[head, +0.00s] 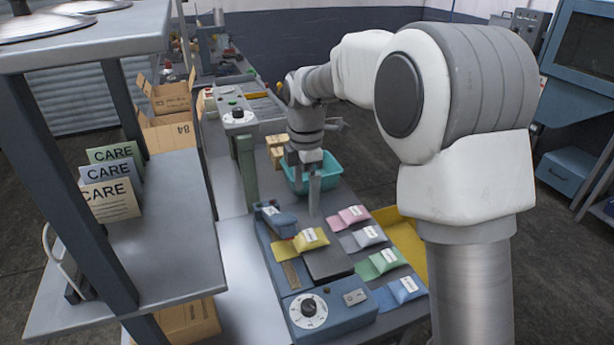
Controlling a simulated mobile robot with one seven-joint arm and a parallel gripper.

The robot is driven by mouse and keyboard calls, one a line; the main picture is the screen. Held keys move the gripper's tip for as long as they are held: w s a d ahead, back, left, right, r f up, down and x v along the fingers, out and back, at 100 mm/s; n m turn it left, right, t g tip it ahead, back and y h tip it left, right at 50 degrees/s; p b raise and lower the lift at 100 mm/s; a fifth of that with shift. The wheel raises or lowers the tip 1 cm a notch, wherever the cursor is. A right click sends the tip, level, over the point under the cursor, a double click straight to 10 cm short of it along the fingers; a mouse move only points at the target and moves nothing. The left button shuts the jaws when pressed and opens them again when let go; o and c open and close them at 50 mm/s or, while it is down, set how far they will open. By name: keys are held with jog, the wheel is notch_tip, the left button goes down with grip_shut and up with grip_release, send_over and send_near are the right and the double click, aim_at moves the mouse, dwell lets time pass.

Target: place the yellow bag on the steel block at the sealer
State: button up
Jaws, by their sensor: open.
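The yellow bag (312,243) with a white label lies on the blue sealer (281,268), near its far end. It is at the far edge of the dark grey steel block (328,264); I cannot tell whether it rests partly on the block or only beside it. The sealer has a blue head (280,222) just left of the bag and a round dial at its near end. My gripper (315,208) is open, pointing down, behind and above the bag and apart from it. Its fingers are small and seen nearly edge-on.
Pink (349,217), grey (363,238), green (381,263) and blue (397,293) bags lie in a row right of the sealer. A yellow tray (402,240) is beyond them. A teal bin (327,172) stands behind my gripper. A shelf with cards (110,180) stands left.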

jog(key=shift+d+r, duration=0.2)
jog(key=shift+r, duration=1.75)
